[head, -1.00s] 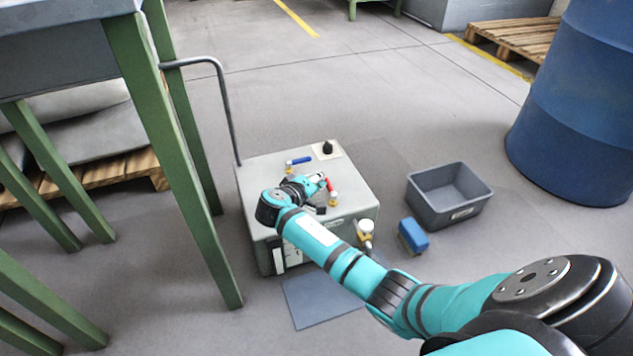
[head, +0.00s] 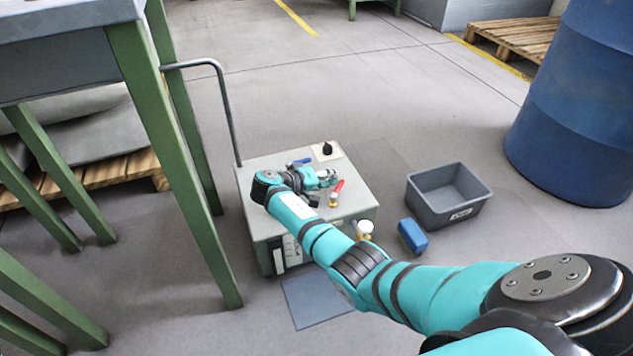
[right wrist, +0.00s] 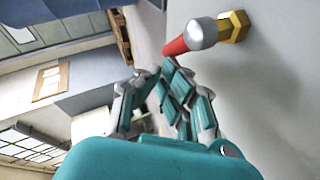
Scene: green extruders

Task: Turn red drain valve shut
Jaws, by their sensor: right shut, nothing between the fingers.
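The red drain valve (head: 338,187) is on top of the grey machine box (head: 352,211), with its red lever pointing up and right from a brass fitting. My right gripper (head: 333,176) is shut and empty beside the lever's free end, low over the box top. In the right wrist view the red lever (right wrist: 177,46) joins a silver cap and a brass hex fitting. The fingertips of my right gripper (right wrist: 155,76) are close to the lever's tip; I cannot tell whether they touch. My left gripper is not in view.
A blue-handled valve (head: 300,162) and a black knob (head: 327,148) are on the box top behind my gripper. A grey bin (head: 450,212) and a blue block (head: 413,236) are to the right. A green-legged table (head: 170,140) stands left. A blue drum (head: 575,110) stands far right.

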